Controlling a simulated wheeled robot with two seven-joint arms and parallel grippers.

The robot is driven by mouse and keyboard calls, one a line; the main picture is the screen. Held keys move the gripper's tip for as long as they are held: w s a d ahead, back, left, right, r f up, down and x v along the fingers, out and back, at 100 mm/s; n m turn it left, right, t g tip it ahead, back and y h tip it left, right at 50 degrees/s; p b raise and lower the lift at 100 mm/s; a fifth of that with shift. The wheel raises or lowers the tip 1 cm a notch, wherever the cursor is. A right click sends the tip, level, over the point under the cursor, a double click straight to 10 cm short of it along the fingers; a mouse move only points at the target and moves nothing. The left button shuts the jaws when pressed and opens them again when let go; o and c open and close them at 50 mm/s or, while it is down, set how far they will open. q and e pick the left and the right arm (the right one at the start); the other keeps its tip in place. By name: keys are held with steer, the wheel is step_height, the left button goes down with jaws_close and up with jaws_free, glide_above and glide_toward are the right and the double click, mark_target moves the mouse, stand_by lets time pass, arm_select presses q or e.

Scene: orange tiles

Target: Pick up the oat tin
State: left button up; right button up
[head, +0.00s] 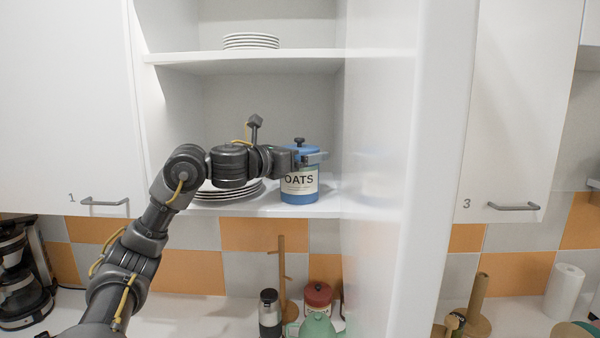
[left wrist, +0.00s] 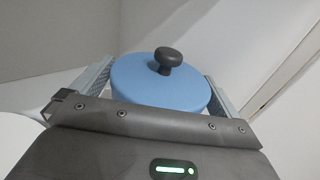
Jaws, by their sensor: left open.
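The oat tin (head: 299,194) is blue with a white "OATS" label and a dark knob on its lid. It stands upright on the lower shelf of the open cupboard, near the front edge. My left gripper (head: 312,158) is at the upper part of the tin in the head view. In the left wrist view the blue lid (left wrist: 150,82) lies between the two open fingers of my left gripper (left wrist: 160,85). Whether the fingers touch the tin is not clear. My right gripper is not in view.
A stack of plates (head: 228,192) is left of the tin, partly behind my arm. More plates (head: 250,41) sit on the upper shelf (head: 230,59). The open cupboard door (head: 430,170) stands close on the right. Below, a counter holds jars and a teapot (head: 318,326).

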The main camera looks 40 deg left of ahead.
arm_select(q)
steer(key=shift+s, duration=0.25)
steer(key=shift+c, duration=1.5)
steer(key=c, duration=1.5)
steer(key=shift+o, duration=0.2)
steer(key=shift+r, duration=0.1)
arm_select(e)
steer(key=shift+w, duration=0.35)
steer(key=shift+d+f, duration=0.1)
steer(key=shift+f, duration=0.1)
